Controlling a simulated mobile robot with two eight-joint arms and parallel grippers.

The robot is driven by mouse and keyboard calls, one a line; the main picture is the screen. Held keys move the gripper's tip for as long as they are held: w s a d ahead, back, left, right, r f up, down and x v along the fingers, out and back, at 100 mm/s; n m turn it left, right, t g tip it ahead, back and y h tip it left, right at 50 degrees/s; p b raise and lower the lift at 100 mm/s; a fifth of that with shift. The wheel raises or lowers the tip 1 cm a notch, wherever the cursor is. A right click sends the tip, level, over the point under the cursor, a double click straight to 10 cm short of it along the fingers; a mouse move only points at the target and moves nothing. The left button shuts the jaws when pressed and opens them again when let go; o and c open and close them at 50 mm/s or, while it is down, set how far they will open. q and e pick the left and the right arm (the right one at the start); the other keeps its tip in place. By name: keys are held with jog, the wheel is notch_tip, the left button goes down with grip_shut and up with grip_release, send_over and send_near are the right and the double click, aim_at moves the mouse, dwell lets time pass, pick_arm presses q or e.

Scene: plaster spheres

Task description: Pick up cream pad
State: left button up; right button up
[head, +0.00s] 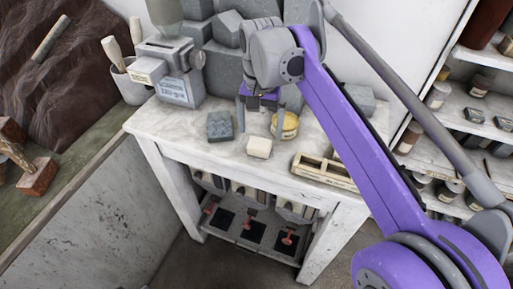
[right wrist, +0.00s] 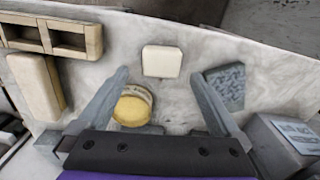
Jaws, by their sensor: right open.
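The cream pad (head: 259,147) is a small pale block with rounded corners, lying flat on the white worktable near its front edge. In the right wrist view the pad (right wrist: 162,61) lies just beyond the fingertips, roughly centred between them. My right gripper (head: 262,116) is open and empty above the table, behind the pad in the head view. Its two fingers (right wrist: 160,74) are spread wide in the right wrist view and do not touch the pad. My left gripper is not in view.
A yellow-topped jar (head: 286,126) stands close beside one finger. A dark grey block (head: 220,126) lies left of the pad. A wooden compartment tray (head: 322,172) sits to the right on the table (head: 190,143). A grey machine (head: 178,88) and stone blocks stand behind.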

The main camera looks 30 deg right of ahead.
aim_at(259, 143)
jog(key=shift+w+f, duration=0.15)
jog(key=shift+f, duration=2.95)
jog(key=c, duration=1.3)
jog(key=shift+o, duration=0.2)
notch_tip(259, 143, up, 10)
jog(key=shift+r+p, duration=0.1)
jog(key=shift+p, duration=0.2)
jog(key=o, duration=0.8)
jog(key=c, duration=1)
